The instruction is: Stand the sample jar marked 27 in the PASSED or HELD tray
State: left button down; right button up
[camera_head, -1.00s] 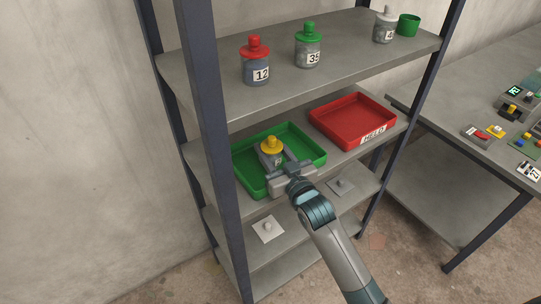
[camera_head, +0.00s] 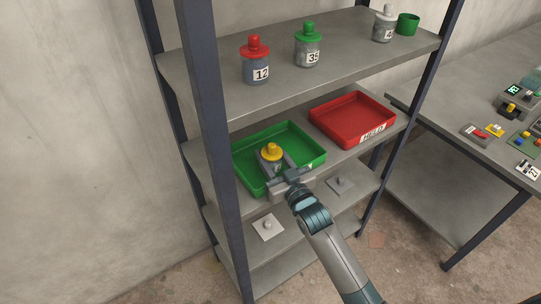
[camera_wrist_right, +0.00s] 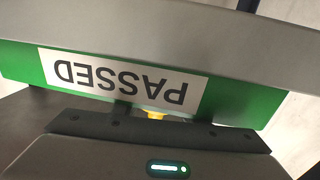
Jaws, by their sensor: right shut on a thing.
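A grey jar with a yellow cap (camera_head: 272,151) is upright in the green tray (camera_head: 309,150), near its left-front part. Its number is too small and hidden to read. My right gripper (camera_head: 276,163) reaches in over the tray's front wall and is shut on this jar, a finger on each side. I cannot tell whether the jar's base touches the tray floor. In the right wrist view the green tray's PASSED label (camera_wrist_right: 122,76) shows upside down, with a bit of the yellow cap (camera_wrist_right: 155,115) below it. The red HELD tray (camera_head: 352,119) is empty. My left gripper is out of view.
The upper shelf (camera_head: 310,84) holds a red-capped jar 12 (camera_head: 256,60), a green-capped jar 35 (camera_head: 307,45), a white-capped jar (camera_head: 384,24) and a green cup (camera_head: 408,25). A dark post (camera_head: 208,130) stands left of the trays. A cluttered bench (camera_head: 450,105) is at right.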

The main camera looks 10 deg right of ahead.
jog(key=shift+s+f, duration=0.2)
jog(key=shift+f, duration=0.7)
jog(key=o, duration=1.4)
jog(key=shift+f, duration=0.1)
jog(key=shift+c, duration=0.2)
jog(key=shift+r, duration=0.55)
jog(key=shift+s+f, duration=0.15)
jog(key=shift+s, duration=0.15)
jog(key=r+b+v, duration=0.1)
jog(key=b+v, duration=0.1)
jog(key=v, duration=0.9)
jog(key=shift+r, duration=0.15)
jog(key=shift+d, duration=0.1)
